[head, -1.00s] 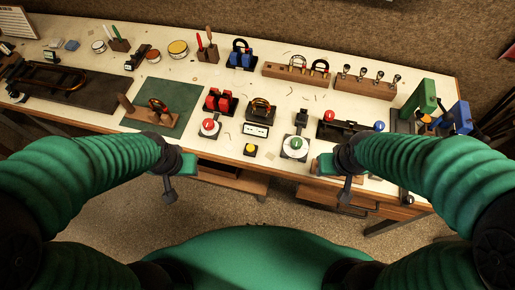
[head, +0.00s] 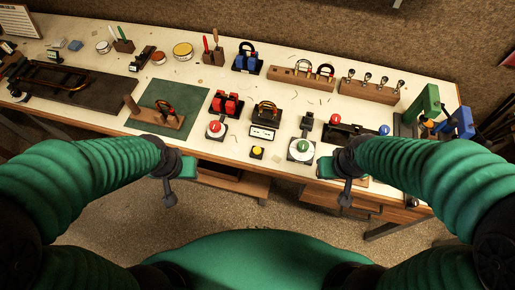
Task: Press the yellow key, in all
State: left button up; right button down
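The yellow key (head: 257,151) is a small yellow button on a dark square base near the front edge of the bench, at the middle. Nothing touches it. My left gripper (head: 171,192) hangs in front of the bench edge, to the left of the key and apart from it. My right gripper (head: 345,194) hangs in front of the bench edge, to the right of the key. I cannot make out the fingers of either gripper well enough to tell open from shut.
A red button (head: 215,128) is left of the yellow key, and a green button (head: 303,146) is to its right. A small white-faced box (head: 263,132) stands just behind it. A green mat (head: 150,100) lies at left. Floor (head: 240,210) is free before the bench.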

aim_at(256, 150)
jog(key=j+z, duration=0.2)
jog(key=z, duration=0.15)
jog(key=i+j+z, duration=0.1)
jog(key=j+z, duration=0.35)
jog(key=z, duration=0.25)
